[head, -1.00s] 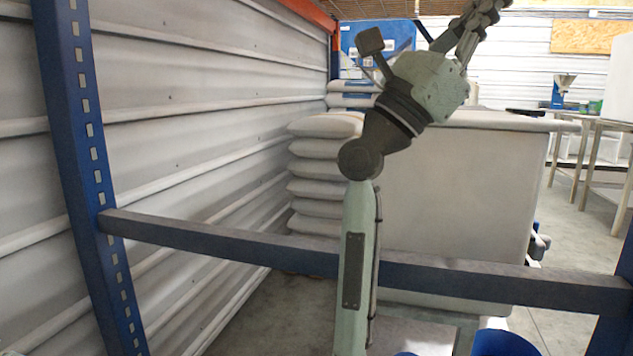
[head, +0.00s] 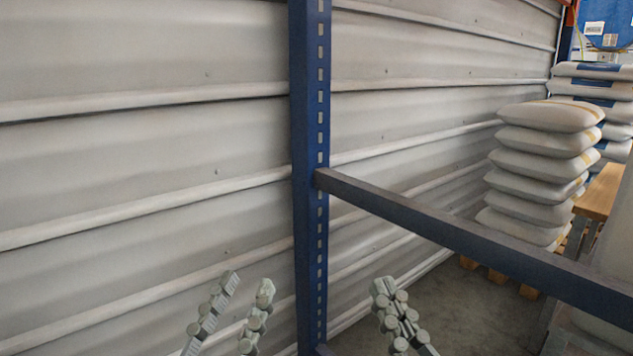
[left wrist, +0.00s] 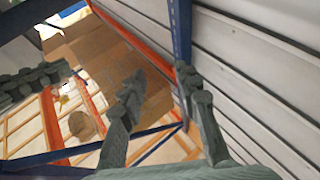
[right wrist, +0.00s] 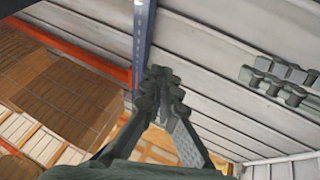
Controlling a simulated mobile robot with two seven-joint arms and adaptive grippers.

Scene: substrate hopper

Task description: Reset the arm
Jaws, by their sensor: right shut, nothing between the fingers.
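My left gripper (head: 247,283) is at the bottom of the head view, pointing up, with a gap between its two grey fingers. It is open and empty. In the left wrist view its fingers (left wrist: 160,75) also stand apart. My right gripper (head: 384,287) is to its right in the head view, its fingers together. It is shut and empty, as the right wrist view (right wrist: 160,75) also shows. The two grippers are apart from each other. Most of both arms is out of the head view.
A blue upright post (head: 309,150) stands behind the grippers, with a horizontal beam (head: 440,230) running right from it. A corrugated pale wall (head: 150,150) fills the left. Stacked white sacks (head: 540,165) stand at the right.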

